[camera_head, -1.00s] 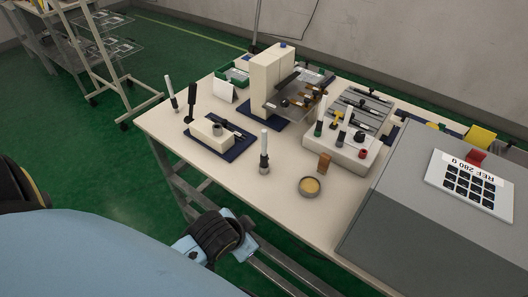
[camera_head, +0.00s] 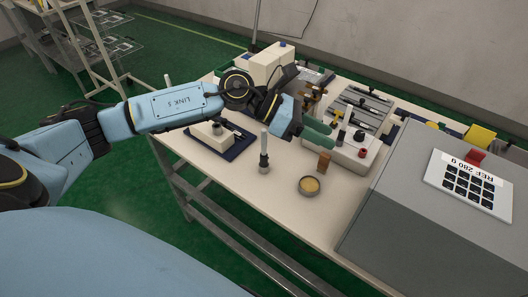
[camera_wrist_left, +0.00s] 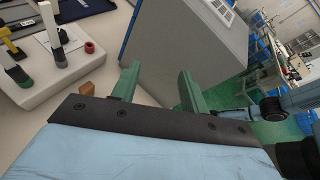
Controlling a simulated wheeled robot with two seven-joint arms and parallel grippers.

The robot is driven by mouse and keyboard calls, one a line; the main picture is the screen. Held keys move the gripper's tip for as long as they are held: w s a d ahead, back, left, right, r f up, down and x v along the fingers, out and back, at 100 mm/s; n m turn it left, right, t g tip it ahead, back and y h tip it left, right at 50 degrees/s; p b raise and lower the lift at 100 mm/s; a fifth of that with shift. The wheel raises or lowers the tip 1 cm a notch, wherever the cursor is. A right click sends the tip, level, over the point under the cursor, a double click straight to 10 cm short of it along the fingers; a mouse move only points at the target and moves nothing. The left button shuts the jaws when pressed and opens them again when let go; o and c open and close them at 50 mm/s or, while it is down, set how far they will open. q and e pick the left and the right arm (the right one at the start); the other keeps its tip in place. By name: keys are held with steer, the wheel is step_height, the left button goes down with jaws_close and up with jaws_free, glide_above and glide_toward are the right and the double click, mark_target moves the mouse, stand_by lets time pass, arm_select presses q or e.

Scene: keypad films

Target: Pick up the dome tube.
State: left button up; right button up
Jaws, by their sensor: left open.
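I cannot tell for sure which tube is the dome tube. A pale upright tube with a dark grey lower part (camera_head: 265,152) stands alone on the table near the front middle. Another pale tube (camera_head: 168,82) is partly hidden behind my left arm. My left gripper (camera_head: 324,134), with green fingers, is open and empty over the table by the white block. Its fingers also show in the wrist view (camera_wrist_left: 157,90). My right gripper is out of view.
The white block (camera_head: 352,153) also carries a red ring (camera_head: 361,152). A small brown block (camera_head: 324,162) and a round dish (camera_head: 309,187) sit in front of it. A large grey housing with a keypad (camera_head: 468,185) stands at the right.

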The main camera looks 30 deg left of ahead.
arm_select(q)
steer(key=a+f+m+g+y, duration=0.25)
steer(key=a+y, duration=0.25)
steer(key=a, duration=0.6)
steer(key=m+y, duration=0.1)
steer(key=y, duration=0.2)
glide_toward(264, 151)
steer(key=shift+y, duration=0.4)
steer(key=x, duration=0.6)
steer(key=a+x, duration=0.1)
steer(key=x, duration=0.3)
steer(key=shift+w+f, duration=0.1)
steer(key=shift+f, duration=0.2)
jaws_close()
